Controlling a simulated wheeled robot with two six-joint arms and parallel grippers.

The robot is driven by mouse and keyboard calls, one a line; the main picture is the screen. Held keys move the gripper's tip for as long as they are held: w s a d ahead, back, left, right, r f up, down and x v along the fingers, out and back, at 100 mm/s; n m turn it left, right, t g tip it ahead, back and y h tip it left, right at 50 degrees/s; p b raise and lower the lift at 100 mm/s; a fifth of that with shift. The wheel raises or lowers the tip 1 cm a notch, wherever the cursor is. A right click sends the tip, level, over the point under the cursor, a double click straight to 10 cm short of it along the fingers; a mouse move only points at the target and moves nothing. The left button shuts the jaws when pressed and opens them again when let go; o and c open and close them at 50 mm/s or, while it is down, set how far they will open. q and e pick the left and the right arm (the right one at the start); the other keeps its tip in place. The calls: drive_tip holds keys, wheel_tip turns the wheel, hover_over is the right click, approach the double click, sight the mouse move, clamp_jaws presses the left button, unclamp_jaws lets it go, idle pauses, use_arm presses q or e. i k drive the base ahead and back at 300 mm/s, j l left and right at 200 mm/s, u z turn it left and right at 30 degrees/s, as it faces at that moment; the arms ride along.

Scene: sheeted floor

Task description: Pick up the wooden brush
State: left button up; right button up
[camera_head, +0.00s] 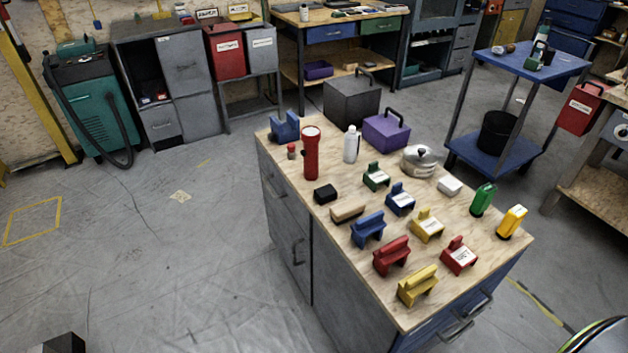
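The wooden brush (348,213) appears to be the light tan block with a darker underside. It lies on the wooden top of the workbench cabinet (285,165), near its left edge. A small black block (325,193) is just behind it, and a blue holder (368,229) is just in front and to the right. Nothing touches the brush from above. Neither of my grippers can be made out in the head view. A dark shape at the bottom left edge and a rounded one at the bottom right are cut off.
A red flashlight (311,152), white bottle (351,144), purple box (386,132) and metal pot (418,160) stand behind the brush. Several red, yellow, blue and green holders fill the right and front of the top. A blue cart (505,152) stands behind right. Floor at left is clear.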

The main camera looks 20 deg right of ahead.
sight(351, 209)
drive_tip(key=z, duration=0.85)
